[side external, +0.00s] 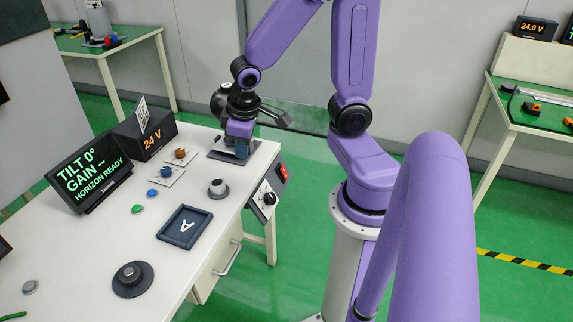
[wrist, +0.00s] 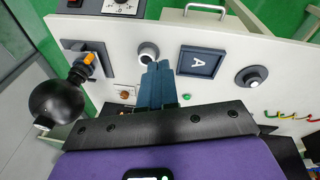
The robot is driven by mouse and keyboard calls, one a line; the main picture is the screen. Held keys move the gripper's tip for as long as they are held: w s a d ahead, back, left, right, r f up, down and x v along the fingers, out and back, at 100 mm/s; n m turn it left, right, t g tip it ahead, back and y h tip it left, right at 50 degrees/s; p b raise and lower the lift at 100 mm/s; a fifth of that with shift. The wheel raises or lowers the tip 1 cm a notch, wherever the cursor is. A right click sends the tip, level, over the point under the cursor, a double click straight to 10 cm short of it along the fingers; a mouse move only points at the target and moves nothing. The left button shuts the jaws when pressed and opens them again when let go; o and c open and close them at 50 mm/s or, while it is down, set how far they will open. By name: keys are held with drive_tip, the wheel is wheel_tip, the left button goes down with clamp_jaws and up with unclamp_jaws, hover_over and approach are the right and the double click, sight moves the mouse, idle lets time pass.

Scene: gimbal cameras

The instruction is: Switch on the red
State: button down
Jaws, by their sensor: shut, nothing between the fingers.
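My gripper (side external: 240,153) is above the table's right end, over a grey plate (side external: 217,155), to the left of and behind the red switch. Its blue fingers are shut and empty. In the wrist view the closed fingers (wrist: 157,68) point toward a round grey-white knob (wrist: 148,52). The box shows there only partly, at the top edge (wrist: 122,5).
A black ball-topped lever (wrist: 58,103) stands close beside my gripper. The table holds a framed A plate (side external: 184,227), a round dark knob (side external: 133,278), several small buttons, a 24 V display (side external: 148,138) and a tilt display (side external: 90,170). Open floor lies beyond the front edge.

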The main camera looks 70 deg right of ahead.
drive_tip(key=w+d+f+m, duration=0.1)
drive_tip(key=d+f+m, duration=0.35)
drive_tip(key=d, duration=0.45)
drive_tip(key=w+d+f+m, duration=0.25)
drive_tip(key=d+m, duration=0.35)
drive_tip(key=d, duration=0.3)
drive_tip(key=s+d+f+m+y, duration=0.1)
drive_tip(key=s+d+f+m, duration=0.7)
drive_tip(key=s+d+m, duration=0.1)
drive_tip(key=shift+s+d+m+t, duration=0.35)
drive_tip(key=shift+s+m, duration=0.2)
drive_tip(key=shift+m, duration=0.1)
approach(283, 173)
wheel_tip(283, 173, down, 3)
drive_tip(key=s, duration=0.3)
drive_tip(key=shift+w+d+f, duration=0.1)
drive_tip(key=shift+w+f, duration=0.25)
drive_tip(key=shift+w, duration=0.35)
drive_tip(key=shift+w+f, duration=0.4)
drive_tip(key=shift+w, duration=0.3)
drive_tip(key=shift+w+d+f, duration=0.1)
drive_tip(key=shift+w+f, duration=0.25)
drive_tip(key=shift+w, duration=0.3)
